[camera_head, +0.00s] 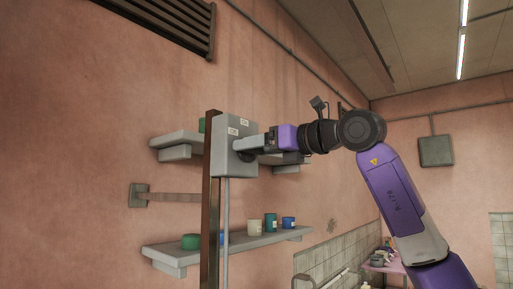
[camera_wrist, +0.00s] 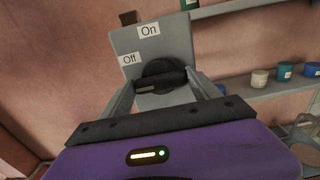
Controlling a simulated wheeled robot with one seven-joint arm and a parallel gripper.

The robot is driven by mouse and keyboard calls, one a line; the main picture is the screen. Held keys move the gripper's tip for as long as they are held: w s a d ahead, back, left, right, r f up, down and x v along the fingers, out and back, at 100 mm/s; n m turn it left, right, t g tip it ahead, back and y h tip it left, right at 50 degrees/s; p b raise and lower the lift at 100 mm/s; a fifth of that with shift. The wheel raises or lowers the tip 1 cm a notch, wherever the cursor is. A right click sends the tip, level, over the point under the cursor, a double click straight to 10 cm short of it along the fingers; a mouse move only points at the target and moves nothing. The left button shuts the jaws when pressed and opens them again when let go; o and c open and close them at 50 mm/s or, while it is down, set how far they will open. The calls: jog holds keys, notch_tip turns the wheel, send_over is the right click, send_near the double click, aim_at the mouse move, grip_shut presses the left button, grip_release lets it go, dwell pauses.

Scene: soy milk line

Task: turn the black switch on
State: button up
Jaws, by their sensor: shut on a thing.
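The black switch (camera_wrist: 162,78) is a round knob with a bar handle on a grey box (camera_head: 232,130). The box has a white "On" label (camera_wrist: 149,30) and a white "Off" label (camera_wrist: 129,59). In the wrist view the bar lies nearly level, with a pale mark on its left end, below the "Off" label. My gripper (camera_head: 245,146) is at the box front, its grey fingers at the two ends of the bar, shut on the switch. In the head view the fingers and the box mostly hide the switch.
The box sits on a brown post (camera_head: 211,200) by the pink wall. Two grey wall shelves stand behind it; the lower shelf (camera_head: 215,247) holds several cups, including a blue one (camera_head: 289,223). A grey pipe (camera_head: 226,230) runs down below the box.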

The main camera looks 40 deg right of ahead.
jog(key=shift+m+b, duration=0.35)
jog(key=shift+m, duration=0.05)
jog(key=shift+d+m+b, duration=0.2)
jog(key=shift+m+b, duration=5.9)
jog(key=shift+m, duration=2.5)
jog(key=o, duration=1.4)
jog(key=shift+s+f, duration=0.1)
jog(key=shift+s+d+b, duration=0.2)
jog(key=shift+s+b, duration=0.25)
jog(key=shift+s, duration=0.8)
jog(key=shift+s+d+b, duration=0.25)
jog(key=shift+s+b, duration=0.15)
jog(key=shift+s, duration=0.85)
jog(key=shift+s+d+b, duration=0.2)
jog(key=shift+s+b, duration=0.25)
jog(key=shift+s, duration=0.8)
